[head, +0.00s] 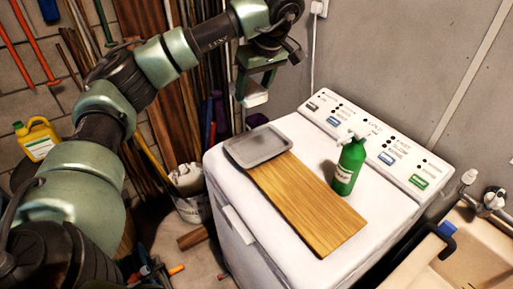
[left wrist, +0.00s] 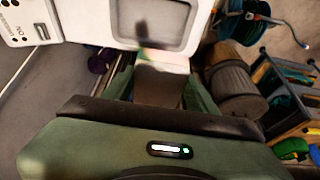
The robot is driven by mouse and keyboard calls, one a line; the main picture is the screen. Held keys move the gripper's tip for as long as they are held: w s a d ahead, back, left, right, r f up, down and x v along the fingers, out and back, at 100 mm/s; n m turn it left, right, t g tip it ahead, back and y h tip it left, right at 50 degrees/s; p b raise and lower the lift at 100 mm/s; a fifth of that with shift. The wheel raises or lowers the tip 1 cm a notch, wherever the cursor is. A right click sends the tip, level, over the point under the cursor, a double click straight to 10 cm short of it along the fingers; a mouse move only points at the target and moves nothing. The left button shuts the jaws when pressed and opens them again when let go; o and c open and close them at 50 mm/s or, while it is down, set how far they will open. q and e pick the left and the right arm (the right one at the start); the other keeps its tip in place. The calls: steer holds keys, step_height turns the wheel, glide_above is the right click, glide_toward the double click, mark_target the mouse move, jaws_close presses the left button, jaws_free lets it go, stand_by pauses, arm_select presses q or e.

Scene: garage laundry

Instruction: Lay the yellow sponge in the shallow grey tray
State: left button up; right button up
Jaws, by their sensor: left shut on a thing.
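The shallow grey tray (head: 258,147) lies empty on the left part of the white washer top, touching the wooden board. It also shows at the top of the left wrist view (left wrist: 188,12). My left gripper (head: 254,88) is above and behind the tray in the head view, shut on a small pale block (head: 252,98). I take this block for the sponge; its yellow hardly shows. In the left wrist view the sponge (left wrist: 160,88) is between the fingers, dark on its near side. The sponge is in the air, apart from the tray. My right gripper is not in view.
A wooden board (head: 308,205) lies on the washer (head: 228,180). A green spray bottle (head: 349,165) stands right of the board. A sink (head: 470,250) is at the right. A white bucket (head: 192,207) and a yellow jug (head: 38,138) stand at the left.

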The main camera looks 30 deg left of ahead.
arm_select(q)
step_height(320, 180, down, 15)
steer(key=p, duration=0.3)
steer(key=shift+d+r, duration=0.1)
steer(key=shift+r, duration=0.1)
step_height(320, 180, down, 4)
steer(key=shift+f+p, duration=0.1)
steer(key=shift+p, duration=0.55)
steer(key=shift+f, duration=0.3)
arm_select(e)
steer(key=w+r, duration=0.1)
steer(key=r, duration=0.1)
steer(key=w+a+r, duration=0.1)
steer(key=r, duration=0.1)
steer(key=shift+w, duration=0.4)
arm_select(q)
steer(key=o, duration=1)
steer(key=shift+o, duration=0.2)
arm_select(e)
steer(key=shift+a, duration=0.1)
